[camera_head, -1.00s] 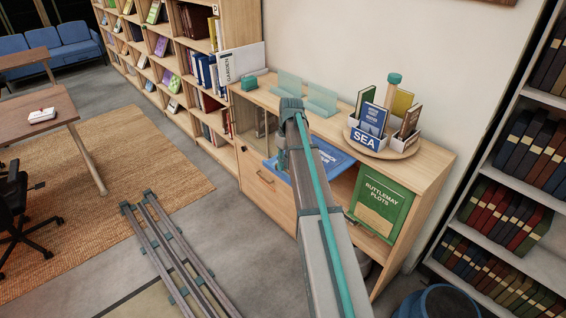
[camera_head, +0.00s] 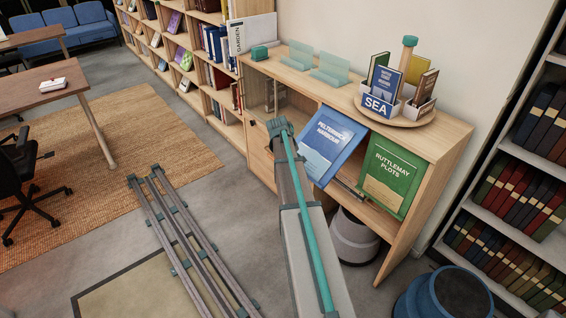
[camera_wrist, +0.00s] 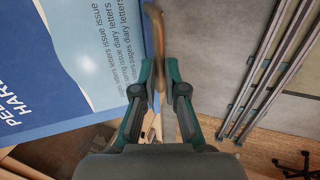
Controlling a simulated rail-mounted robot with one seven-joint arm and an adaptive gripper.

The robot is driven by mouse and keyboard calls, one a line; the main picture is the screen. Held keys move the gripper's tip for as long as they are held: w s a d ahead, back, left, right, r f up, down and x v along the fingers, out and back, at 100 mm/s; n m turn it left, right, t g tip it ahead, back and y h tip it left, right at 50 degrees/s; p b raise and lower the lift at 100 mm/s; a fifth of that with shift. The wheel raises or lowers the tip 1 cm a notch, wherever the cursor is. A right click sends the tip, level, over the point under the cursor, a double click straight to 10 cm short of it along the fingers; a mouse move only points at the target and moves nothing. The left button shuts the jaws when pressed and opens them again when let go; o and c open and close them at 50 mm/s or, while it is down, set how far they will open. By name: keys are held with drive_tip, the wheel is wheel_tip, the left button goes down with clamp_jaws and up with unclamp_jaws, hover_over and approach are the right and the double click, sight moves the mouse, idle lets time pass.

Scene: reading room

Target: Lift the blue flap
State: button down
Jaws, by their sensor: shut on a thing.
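The blue flap (camera_head: 330,143), lettered "Pelternwick Harbour", sits tilted at the front of the wooden cabinet (camera_head: 425,140), left of the green flap. In the wrist view its face (camera_wrist: 85,45) fills the upper left. My gripper (camera_wrist: 160,91) is at the edge of that face, its two fingers on either side of a brass-coloured, curved handle (camera_wrist: 155,45), and it is shut on it. In the head view my arm covers the cabinet front left of the flap and the gripper is hidden.
The green flap (camera_head: 394,175), "Ruttlemay Plots", is beside the blue one. A round tray (camera_head: 367,108) of books and clear stands (camera_head: 331,67) are on the cabinet top. A grey bin (camera_head: 355,240) stands below, a blue tub (camera_head: 440,300) at lower right. Floor rails (camera_head: 190,240) lie left.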

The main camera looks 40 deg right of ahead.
drive_tip(key=shift+f, duration=0.55)
drive_tip(key=shift+s, duration=0.1)
drive_tip(key=c, duration=1.2)
unclamp_jaws()
drive_tip(key=shift+a, duration=0.1)
drive_tip(key=shift+r, duration=0.15)
drive_tip(key=v, duration=1.1)
drive_tip(key=shift+r, duration=0.4)
drive_tip(key=shift+r, duration=0.1)
